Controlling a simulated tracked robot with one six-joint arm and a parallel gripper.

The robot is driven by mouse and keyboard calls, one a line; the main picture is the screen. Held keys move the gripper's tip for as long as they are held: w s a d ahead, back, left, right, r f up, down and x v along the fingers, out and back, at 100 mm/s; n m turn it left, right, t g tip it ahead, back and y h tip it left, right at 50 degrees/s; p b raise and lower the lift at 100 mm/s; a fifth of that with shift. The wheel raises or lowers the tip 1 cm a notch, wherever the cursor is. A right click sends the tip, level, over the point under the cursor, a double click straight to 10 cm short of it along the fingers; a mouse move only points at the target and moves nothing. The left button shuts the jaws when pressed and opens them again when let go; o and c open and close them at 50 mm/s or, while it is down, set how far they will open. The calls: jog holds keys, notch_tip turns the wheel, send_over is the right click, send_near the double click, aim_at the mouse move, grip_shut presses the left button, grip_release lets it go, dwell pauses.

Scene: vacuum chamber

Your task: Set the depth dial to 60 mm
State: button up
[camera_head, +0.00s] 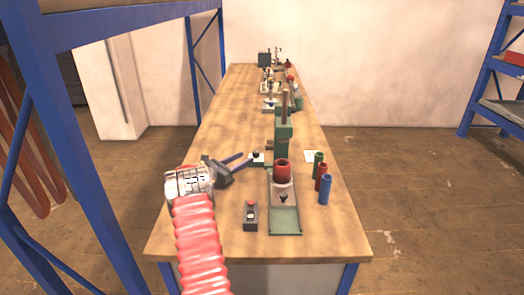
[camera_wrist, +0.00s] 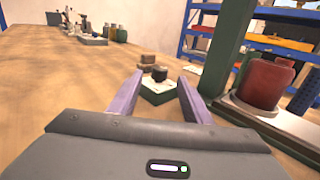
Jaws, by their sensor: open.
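What looks like the depth dial is a small black knob (camera_head: 257,156) on a low pale-topped box, left of a green press (camera_head: 284,130). In the wrist view the knob (camera_wrist: 160,73) sits on a white plate with a green base, straight ahead between my fingers. The dial's markings are too small to read. My gripper (camera_head: 241,159) has purple fingers and is open and empty, just left of the box. In the wrist view my gripper (camera_wrist: 161,80) points at the knob, with one finger on each side; I cannot tell whether they touch it.
A red cup (camera_head: 282,169) stands on the press base, to the right in the wrist view. Green, red and blue cylinders (camera_head: 322,177) stand right of it. A control box with a red button (camera_head: 250,214) is in front. More equipment (camera_head: 270,85) stands at the far end of the wooden bench.

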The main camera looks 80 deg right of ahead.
aim_at(256, 154)
jog(key=x, duration=1.2)
jog(key=shift+s+d, duration=0.15)
jog(key=shift+d, duration=0.05)
jog(key=shift+c, duration=0.6)
jog(key=c, duration=0.9)
jog(key=shift+a, duration=0.15)
